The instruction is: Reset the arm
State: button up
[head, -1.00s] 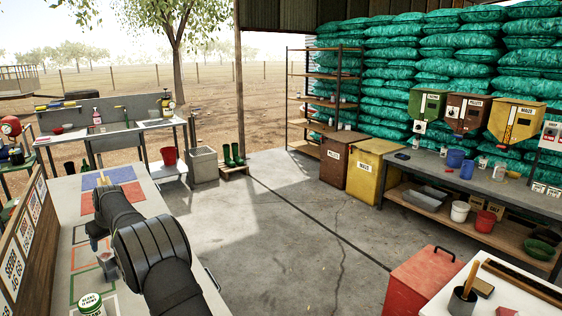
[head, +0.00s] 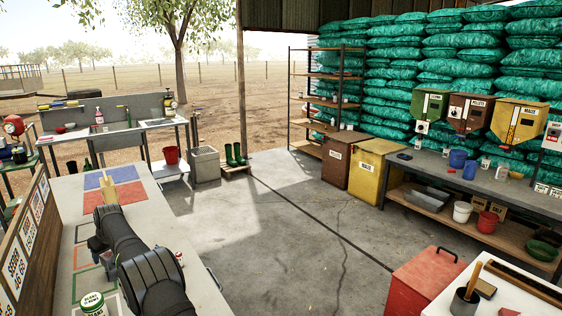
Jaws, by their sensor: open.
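My black jointed arm reaches from the bottom edge up over the grey bench (head: 66,203) at the left. My gripper is not clearly seen; the arm's own links hide it. A tan piece (head: 108,187) shows just past the arm's far end, over the coloured pads; I cannot tell whether it is part of the arm or a separate thing. A blue pad (head: 122,174) and a red pad (head: 128,194) lie on the bench's far part. A white tin with a green label (head: 93,305) stands near the front. Small items beside the arm are mostly covered.
A board with printed code squares (head: 25,240) edges the bench on the left. A red metal box (head: 425,280) and a white-topped table (head: 500,298) stand at the lower right. A long bench (head: 470,178) with bins runs along the right. The concrete floor between is clear.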

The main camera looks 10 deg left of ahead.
jog(key=r, duration=0.3)
jog(key=shift+w+d+r, duration=0.25)
jog(key=shift+d, duration=0.15)
jog(key=w+d+r, duration=0.4)
jog(key=d+r, duration=0.2)
jog(key=d, duration=0.4)
jog(key=s+d+f+m, duration=0.1)
jog(key=s+d+f, duration=0.1)
jog(key=d, duration=0.4)
jog(key=s+d+f+m+t, duration=0.1)
jog(key=s+d+f, duration=0.1)
jog(key=d+f, duration=0.2)
jog(key=shift+s+d+h, duration=0.15)
jog(key=shift+d+h, duration=0.15)
jog(key=shift+d, duration=0.7)
jog(key=shift+f, duration=0.1)
